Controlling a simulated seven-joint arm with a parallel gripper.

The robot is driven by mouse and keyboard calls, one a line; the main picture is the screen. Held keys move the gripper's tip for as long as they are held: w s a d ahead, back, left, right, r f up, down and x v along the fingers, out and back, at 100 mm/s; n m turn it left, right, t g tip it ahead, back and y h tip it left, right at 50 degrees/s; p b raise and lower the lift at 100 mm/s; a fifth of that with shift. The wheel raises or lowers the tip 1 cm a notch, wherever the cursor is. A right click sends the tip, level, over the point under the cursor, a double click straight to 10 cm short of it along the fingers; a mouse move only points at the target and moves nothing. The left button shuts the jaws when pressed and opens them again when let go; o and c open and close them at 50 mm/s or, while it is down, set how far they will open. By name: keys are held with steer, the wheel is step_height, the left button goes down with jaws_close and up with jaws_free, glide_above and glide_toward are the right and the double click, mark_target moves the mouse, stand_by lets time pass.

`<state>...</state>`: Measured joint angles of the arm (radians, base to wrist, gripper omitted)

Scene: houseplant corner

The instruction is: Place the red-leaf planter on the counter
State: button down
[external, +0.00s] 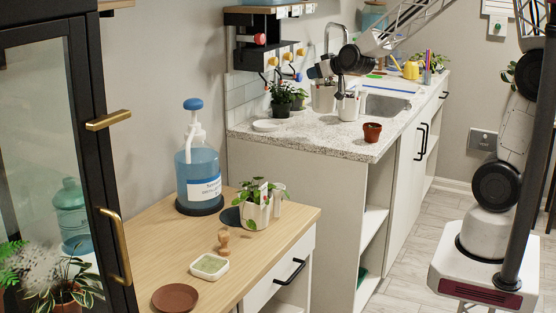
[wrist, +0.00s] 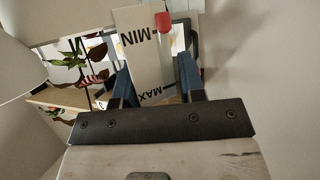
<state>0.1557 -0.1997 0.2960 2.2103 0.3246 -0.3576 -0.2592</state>
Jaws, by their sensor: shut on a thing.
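My gripper (external: 347,88) is over the far speckled counter (external: 295,134), by the sink. In the wrist view, its blue fingers (wrist: 157,88) are shut on a white upright part marked MIN and MAX, with a red tab at its end. Green and red-striped leaves of the red-leaf planter (wrist: 96,77) show beside this part, at the left. In the external view, a small white body (external: 348,107) shows just below my gripper, at the counter. I cannot tell whether it rests there or hangs slightly above. The arm and gripper hide most of the planter.
A terracotta pot (external: 372,132) stands near the counter's front edge, and a grey pot (external: 322,99) is close left of my gripper. A sink (external: 385,105) and tap are behind. A green-leaf planter (external: 257,212) and a blue bottle (external: 198,170) stand on the wooden cabinet.

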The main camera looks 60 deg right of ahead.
mark_target(320, 89)
stand_by(0.4)
steer(key=shift+f, duration=3.15)
steer(key=shift+f, duration=2)
steer(key=c, duration=0.7)
jaws_free()
steer(key=shift+s, duration=0.15)
